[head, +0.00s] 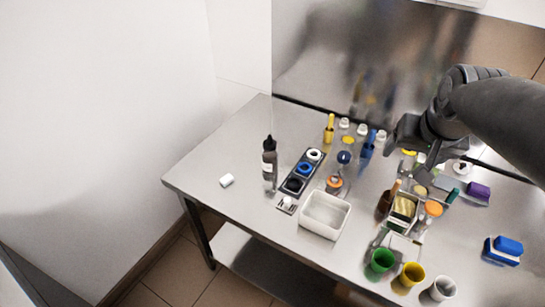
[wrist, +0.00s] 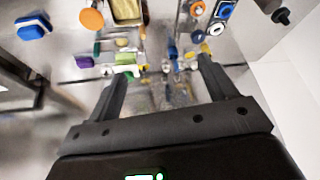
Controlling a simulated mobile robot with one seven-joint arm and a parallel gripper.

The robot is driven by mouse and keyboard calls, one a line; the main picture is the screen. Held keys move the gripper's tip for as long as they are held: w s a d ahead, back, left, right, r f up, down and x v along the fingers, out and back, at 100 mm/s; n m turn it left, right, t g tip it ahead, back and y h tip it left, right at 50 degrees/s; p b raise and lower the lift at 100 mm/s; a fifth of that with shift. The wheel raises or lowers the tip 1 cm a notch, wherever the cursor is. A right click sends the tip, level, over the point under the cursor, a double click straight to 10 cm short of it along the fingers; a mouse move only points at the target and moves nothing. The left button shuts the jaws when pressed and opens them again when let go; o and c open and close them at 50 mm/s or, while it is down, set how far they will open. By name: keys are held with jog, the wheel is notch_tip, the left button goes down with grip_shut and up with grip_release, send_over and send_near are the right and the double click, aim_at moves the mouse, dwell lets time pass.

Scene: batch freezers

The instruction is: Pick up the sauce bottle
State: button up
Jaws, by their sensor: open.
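In the wrist view a dark-capped bottle, seemingly the same one, shows at the upper right (wrist: 281,16). My gripper (head: 412,165) is over the right part of the table, well to the right of the bottle. In the wrist view its two fingers (wrist: 160,80) are spread apart with nothing held between them.
Beside the bottle lies a dark tray with round rings (head: 316,155), and a white bin (head: 345,216) stands in front. Green (head: 381,260) and yellow (head: 411,273) cups stand near the front edge. Several bottles and jars crowd the middle.

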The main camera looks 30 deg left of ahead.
jog(key=w+a+f+n, duration=0.15)
jog(key=w+a, duration=0.25)
jog(key=a, duration=0.4)
jog(key=n+g+y, duration=0.1)
jog(key=n, duration=0.2)
send_near(270, 142)
jog(key=f, duration=0.2)
jog(key=x, duration=1)
jog(key=shift+w+a+f, duration=0.25)
jog(key=shift+w, duration=0.1)
jog(key=shift+r, duration=0.1)
jog(key=c, duration=1.6)
jog(key=shift+r, duration=0.1)
